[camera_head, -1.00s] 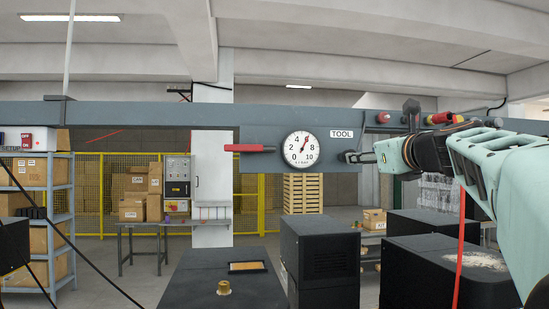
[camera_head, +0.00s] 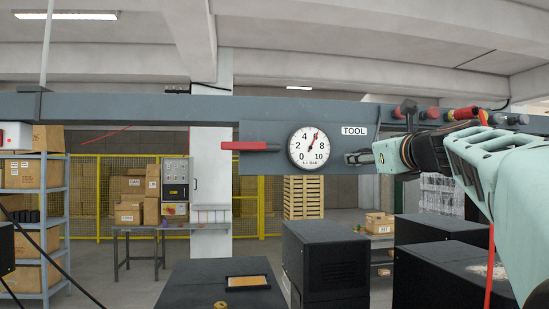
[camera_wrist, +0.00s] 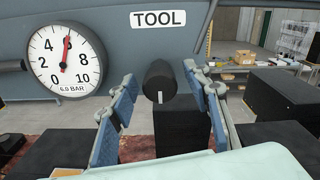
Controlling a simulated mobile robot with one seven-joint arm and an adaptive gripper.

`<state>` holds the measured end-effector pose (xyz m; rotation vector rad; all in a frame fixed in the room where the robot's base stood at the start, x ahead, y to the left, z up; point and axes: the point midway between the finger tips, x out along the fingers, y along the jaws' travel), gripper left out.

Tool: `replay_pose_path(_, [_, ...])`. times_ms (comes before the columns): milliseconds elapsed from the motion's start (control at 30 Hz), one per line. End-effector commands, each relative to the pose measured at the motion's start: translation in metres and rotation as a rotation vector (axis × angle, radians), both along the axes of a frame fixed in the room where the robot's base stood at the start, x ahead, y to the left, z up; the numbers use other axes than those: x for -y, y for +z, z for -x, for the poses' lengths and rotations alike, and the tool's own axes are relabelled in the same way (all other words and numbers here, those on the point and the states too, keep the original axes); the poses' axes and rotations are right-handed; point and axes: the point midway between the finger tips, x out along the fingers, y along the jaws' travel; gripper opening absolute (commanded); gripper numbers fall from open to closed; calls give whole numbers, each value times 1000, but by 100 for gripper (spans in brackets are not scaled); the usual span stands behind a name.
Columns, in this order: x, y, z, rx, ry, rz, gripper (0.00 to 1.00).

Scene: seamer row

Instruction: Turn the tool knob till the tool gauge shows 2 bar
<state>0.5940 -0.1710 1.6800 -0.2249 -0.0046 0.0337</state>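The tool gauge (camera_head: 309,148) is a round white dial on the grey beam, left of the TOOL label (camera_head: 354,131). In the wrist view the gauge (camera_wrist: 66,58) has its red needle near 6, and its small text reads 6.0 BAR. The tool knob (camera_wrist: 160,78) is a black cylinder with a white mark, below the label. My gripper (camera_wrist: 160,88) is open, with one blue-grey finger on each side of the knob in the picture; I see gaps and no contact. In the head view my gripper (camera_head: 357,158) is at the beam's face and the knob cannot be made out clearly.
A red handle (camera_head: 250,146) sticks out left of the gauge. Several red and dark fittings (camera_head: 462,114) line the beam's top at right. Dark cabinets (camera_head: 325,262) stand below the beam. A shelf with boxes (camera_head: 30,205) is at left.

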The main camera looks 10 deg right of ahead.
Motion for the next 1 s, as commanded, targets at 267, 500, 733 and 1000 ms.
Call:
replay_pose_path(267, [0, 0, 0, 0, 0, 0, 17])
replay_pose_path(500, [0, -1, 0, 0, 0, 2, 2])
replay_pose_path(733, [0, -2, -1, 1, 1, 49, 2])
replay_pose_path(1000, [-1, -3, -1, 8, 2, 225, 2])
